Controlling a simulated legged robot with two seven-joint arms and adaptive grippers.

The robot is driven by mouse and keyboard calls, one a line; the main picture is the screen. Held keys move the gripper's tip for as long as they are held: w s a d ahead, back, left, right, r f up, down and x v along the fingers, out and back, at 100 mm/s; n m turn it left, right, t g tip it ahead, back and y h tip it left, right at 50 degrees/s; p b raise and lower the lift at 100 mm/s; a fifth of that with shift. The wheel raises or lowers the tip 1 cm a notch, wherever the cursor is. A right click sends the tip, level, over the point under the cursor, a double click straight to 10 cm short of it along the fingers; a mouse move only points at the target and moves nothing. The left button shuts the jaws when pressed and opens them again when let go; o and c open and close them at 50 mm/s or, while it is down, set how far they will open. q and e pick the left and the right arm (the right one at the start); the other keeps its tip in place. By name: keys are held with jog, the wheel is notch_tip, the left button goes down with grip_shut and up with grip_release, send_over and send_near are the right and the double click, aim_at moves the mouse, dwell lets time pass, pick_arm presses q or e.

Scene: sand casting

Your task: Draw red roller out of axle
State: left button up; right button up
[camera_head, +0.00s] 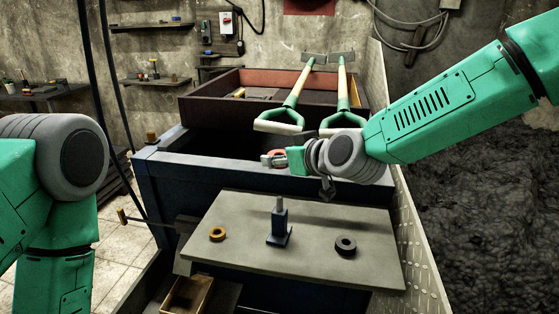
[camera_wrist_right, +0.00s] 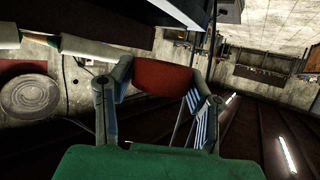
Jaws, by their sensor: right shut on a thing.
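The red roller (camera_head: 277,153) is small in the head view, at the tip of my right gripper (camera_head: 270,160). In the right wrist view the red roller (camera_wrist_right: 162,77) sits between the two fingers of my right gripper (camera_wrist_right: 158,82), which is shut on it. The axle (camera_head: 279,205) is an upright pin on a blue block (camera_head: 279,230) on the grey table board (camera_head: 310,268). No roller is on the pin. The roller is held above the axle and apart from it. My left arm shows at the left edge, but its gripper is out of view.
A yellow ring-shaped roller (camera_head: 217,234) lies on the board left of the axle and a black one (camera_head: 345,245) lies right of it. Behind stands a dark blue bin (camera_head: 160,190) with two green-handled shovels (camera_head: 290,105) leaning there. A dark heap (camera_head: 475,190) fills the right side.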

jog(key=shift+d, duration=0.25)
notch_tip(320, 180, up, 3)
jog(key=shift+a+f+p, duration=0.1)
jog(key=shift+a+p, duration=0.05)
jog(key=shift+p, duration=0.9)
